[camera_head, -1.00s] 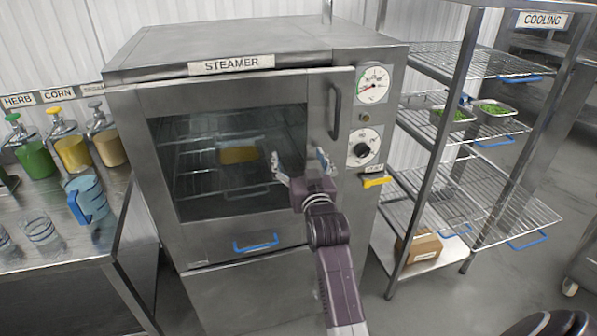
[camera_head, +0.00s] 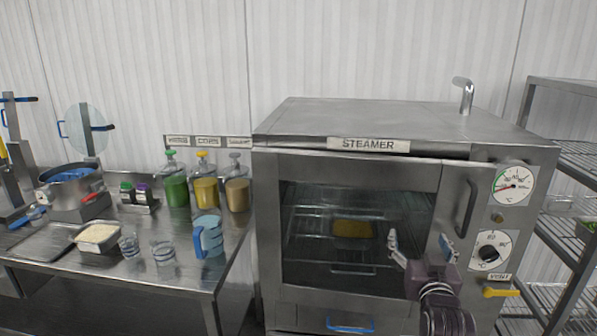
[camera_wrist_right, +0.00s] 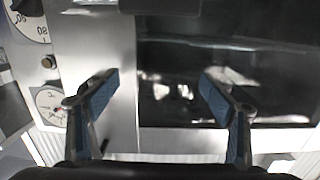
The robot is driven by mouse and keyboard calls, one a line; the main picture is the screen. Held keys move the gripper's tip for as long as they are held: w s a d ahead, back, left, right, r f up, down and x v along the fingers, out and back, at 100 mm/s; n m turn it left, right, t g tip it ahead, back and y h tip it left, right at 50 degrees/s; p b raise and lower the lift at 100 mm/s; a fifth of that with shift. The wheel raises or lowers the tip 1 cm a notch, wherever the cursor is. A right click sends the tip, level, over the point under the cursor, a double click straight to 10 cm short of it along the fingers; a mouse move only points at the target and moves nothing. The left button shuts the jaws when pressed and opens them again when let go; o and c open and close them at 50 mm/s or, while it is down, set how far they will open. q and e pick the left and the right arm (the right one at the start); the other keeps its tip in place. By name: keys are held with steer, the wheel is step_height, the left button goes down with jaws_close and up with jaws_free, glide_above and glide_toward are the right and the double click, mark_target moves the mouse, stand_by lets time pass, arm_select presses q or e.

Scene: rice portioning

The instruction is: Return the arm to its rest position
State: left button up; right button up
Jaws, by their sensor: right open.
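My right gripper (camera_head: 421,247) is open and empty in front of the closed steamer door, near the lower right of its window. In the right wrist view its two fingers (camera_wrist_right: 152,92) stand apart with nothing between them. The steamer (camera_head: 400,125) is a large steel cabinet with a dark glass window, and a yellowish item (camera_head: 353,229) shows on a rack inside. The door handle (camera_head: 467,207) is to the right of the gripper's fingers and apart from them. My left gripper is not in view.
Right of the door are a gauge (camera_head: 513,184), a dial (camera_head: 492,251) and a yellow vent lever (camera_head: 501,292). A wire shelf stands at far right. The left table (camera_head: 190,272) holds a blue measuring jug (camera_head: 208,237), cups, a rice tray (camera_head: 98,237) and several bottles.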

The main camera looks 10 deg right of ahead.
steer(key=s+a+f+n+g+y, duration=0.2)
steer(key=s+a+f+g, duration=0.15)
steer(key=s+f, duration=0.55)
steer(key=s+a+f+n+g+y, duration=0.1)
steer(key=s+a+f+g+y, duration=0.15)
steer(key=s+a+f, duration=0.5)
steer(key=s+a+f+n+g, duration=0.15)
steer(key=s+f+g, duration=0.35)
steer(key=s, duration=0.6)
steer(key=s+a+f+n+g, duration=0.1)
steer(key=s+a+f+g, duration=0.1)
steer(key=s+f, duration=0.7)
steer(key=s+f+g+b, duration=0.1)
steer(key=s+f+b, duration=0.1)
steer(key=f, duration=1.3)
steer(key=s+f+g+b, duration=0.1)
steer(key=s+f, duration=0.2)
steer(key=f, duration=1.1)
steer(key=s+d+f+b, duration=0.2)
steer(key=s+d+f, duration=0.1)
steer(key=s+f, duration=1.3)
steer(key=shift+f+g+y, duration=0.35)
steer(key=shift+f+g, duration=0.05)
steer(key=shift+f, duration=0.05)
